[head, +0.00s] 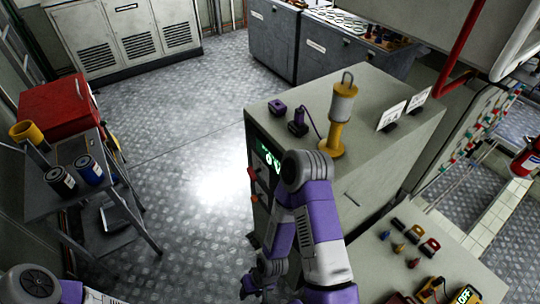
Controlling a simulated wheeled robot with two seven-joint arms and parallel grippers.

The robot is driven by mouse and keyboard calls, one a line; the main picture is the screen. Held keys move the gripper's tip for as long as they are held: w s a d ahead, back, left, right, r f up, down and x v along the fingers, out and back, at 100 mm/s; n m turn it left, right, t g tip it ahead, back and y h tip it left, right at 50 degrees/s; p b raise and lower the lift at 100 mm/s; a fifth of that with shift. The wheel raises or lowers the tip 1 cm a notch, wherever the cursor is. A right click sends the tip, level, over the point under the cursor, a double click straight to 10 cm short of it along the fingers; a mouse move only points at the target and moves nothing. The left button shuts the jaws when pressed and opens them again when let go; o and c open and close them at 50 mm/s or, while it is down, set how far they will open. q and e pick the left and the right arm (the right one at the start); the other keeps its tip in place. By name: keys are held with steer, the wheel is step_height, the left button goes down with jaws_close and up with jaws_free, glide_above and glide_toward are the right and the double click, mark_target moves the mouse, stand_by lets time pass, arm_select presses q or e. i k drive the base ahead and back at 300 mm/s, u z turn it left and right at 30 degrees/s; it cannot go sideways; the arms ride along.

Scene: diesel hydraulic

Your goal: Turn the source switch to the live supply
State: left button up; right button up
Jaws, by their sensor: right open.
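A grey cabinet (400,150) stands at centre right. Its front face, turned left, carries a lit green display (268,160) and a red knob or handle (252,172) at its edge; I cannot tell whether this is the source switch. My right arm hides much of that face. My right gripper (256,284) is open at the bottom centre, low in front of the cabinet and apart from the red handle. Nothing shows between its fingers. Only a part of my left arm shows at the bottom left; its gripper is out of view.
A yellow lamp (337,130), purple devices (298,122) and white cards (391,115) stand on the cabinet. A bench (378,268) at lower right holds small coloured parts and a yellow meter (466,295). A cart with a red toolbox (60,108) stands left. The middle floor is clear.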

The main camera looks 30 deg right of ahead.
mark_target(252, 173)
steer(key=k, duration=1)
steer(key=u, duration=1.15)
steer(key=i, duration=1)
steer(key=z, duration=2.5)
